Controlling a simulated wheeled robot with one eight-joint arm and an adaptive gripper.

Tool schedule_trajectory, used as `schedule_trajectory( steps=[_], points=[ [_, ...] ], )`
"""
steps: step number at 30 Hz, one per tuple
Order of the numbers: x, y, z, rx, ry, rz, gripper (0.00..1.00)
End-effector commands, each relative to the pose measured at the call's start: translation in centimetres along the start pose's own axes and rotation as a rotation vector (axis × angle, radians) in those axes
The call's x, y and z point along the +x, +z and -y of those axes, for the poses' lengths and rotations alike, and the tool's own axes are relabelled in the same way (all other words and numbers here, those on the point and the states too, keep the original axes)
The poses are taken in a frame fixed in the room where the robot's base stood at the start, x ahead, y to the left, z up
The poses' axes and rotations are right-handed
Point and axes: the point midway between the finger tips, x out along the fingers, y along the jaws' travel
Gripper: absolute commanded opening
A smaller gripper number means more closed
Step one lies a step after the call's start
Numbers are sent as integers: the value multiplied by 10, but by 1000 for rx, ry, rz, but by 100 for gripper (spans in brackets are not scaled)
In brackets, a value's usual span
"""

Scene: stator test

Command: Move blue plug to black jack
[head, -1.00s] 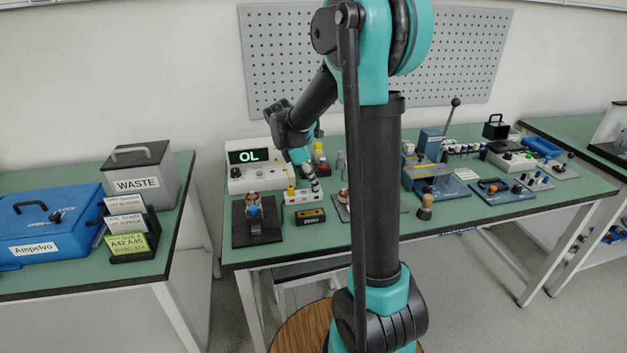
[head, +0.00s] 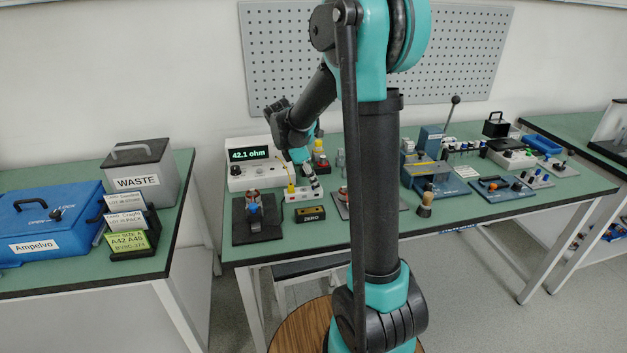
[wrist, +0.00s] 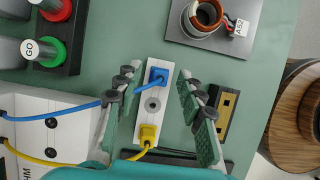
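The blue plug (wrist: 158,76) sits at the far end of a white jack strip (wrist: 140,112), with its blue cable running left. A grey round jack (wrist: 152,105) with a dark centre is free in the strip's middle. A yellow plug (wrist: 148,133) sits at the near end. The jack under the blue plug is hidden, so I cannot tell its colour. My gripper (wrist: 157,80) is open, with one finger on each side of the blue plug and gaps between. In the head view my gripper (head: 308,172) is low over the strip (head: 297,193).
The meter (head: 248,174) reads 42.1 ohm. A ZERO box (head: 310,215) stands close right of the strip in the wrist view. A copper-wound stator (wrist: 205,17) on a grey plate is beyond. A green GO button (wrist: 45,51) and a red button stand at upper left.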

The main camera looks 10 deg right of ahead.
Motion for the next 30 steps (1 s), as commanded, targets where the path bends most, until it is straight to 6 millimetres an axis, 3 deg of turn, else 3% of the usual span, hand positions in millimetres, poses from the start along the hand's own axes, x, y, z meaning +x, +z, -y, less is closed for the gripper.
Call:
schedule_trajectory(
  steps=[7, 11, 24, 30],
  points=[
    [-2, 0, 0, 0, 0, 0, 39],
    [-14, 0, 0, -1, 1, 0, 39],
    [-98, 0, 0, -2, 0, 0, 39],
    [-117, 0, 0, 0, 0, 0, 39]
  ],
)
